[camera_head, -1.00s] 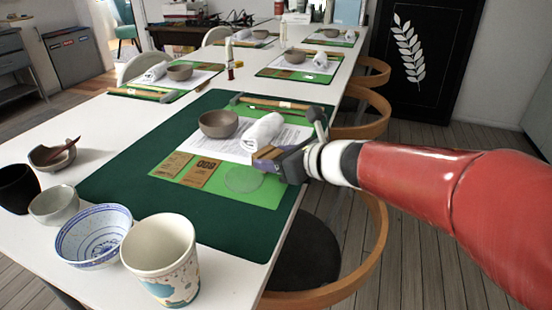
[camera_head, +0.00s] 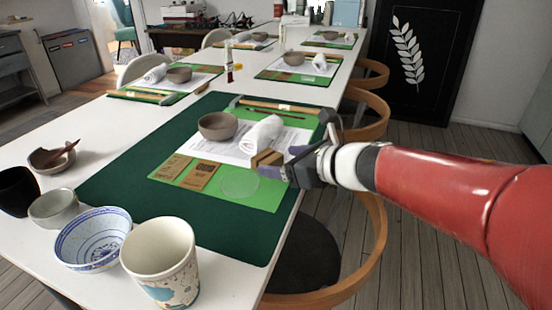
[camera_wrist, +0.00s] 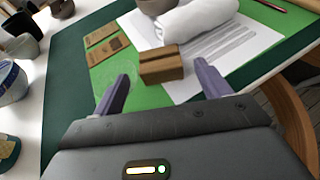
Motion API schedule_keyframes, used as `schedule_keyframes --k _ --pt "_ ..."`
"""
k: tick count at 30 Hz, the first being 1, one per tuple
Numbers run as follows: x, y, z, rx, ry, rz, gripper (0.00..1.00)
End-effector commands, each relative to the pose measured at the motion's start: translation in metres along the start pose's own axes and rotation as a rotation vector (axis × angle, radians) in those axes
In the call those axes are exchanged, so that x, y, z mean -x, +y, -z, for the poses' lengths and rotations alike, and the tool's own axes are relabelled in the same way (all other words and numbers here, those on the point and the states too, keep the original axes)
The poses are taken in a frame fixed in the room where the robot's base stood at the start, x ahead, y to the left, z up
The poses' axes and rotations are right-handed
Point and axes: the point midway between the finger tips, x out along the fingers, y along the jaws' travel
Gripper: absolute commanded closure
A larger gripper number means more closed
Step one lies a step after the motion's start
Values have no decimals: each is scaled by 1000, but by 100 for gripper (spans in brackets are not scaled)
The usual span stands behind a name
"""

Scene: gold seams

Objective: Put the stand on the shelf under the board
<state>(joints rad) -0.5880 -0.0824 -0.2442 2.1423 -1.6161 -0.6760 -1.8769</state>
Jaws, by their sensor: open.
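A small brown wooden block (camera_head: 268,158) stands on the green mat, at the near end of the white rolled towel; it may be the stand, but I cannot be sure. It also shows in the wrist view (camera_wrist: 161,66), just beyond and between my fingertips. My gripper (camera_head: 276,168) is open, reaching in from the right over the mat's edge; its two purple fingers show apart in the wrist view (camera_wrist: 161,76). Whether a finger touches the block I cannot tell. I cannot make out a shelf under a board in these views.
A grey bowl (camera_head: 217,126), the towel (camera_head: 262,133) and two brown cards (camera_head: 199,177) lie close by on the mat. A clear disc (camera_head: 239,183) lies in front. A patterned cup (camera_head: 161,262) and several bowls crowd the near left. Chairs (camera_head: 372,250) flank the right edge.

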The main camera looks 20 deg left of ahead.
Motion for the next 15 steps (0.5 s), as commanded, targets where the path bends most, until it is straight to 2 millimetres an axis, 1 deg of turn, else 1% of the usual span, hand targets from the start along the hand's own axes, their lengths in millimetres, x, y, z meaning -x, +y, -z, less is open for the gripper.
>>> schedule_keyframes --k 1,6,10,15 --pt "13 -1 -2 1 -4 4 24" --pt "51 -1 -2 1 -4 4 24" --pt "72 -1 -1 0 -3 4 24" --pt "87 0 0 0 -1 1 24"
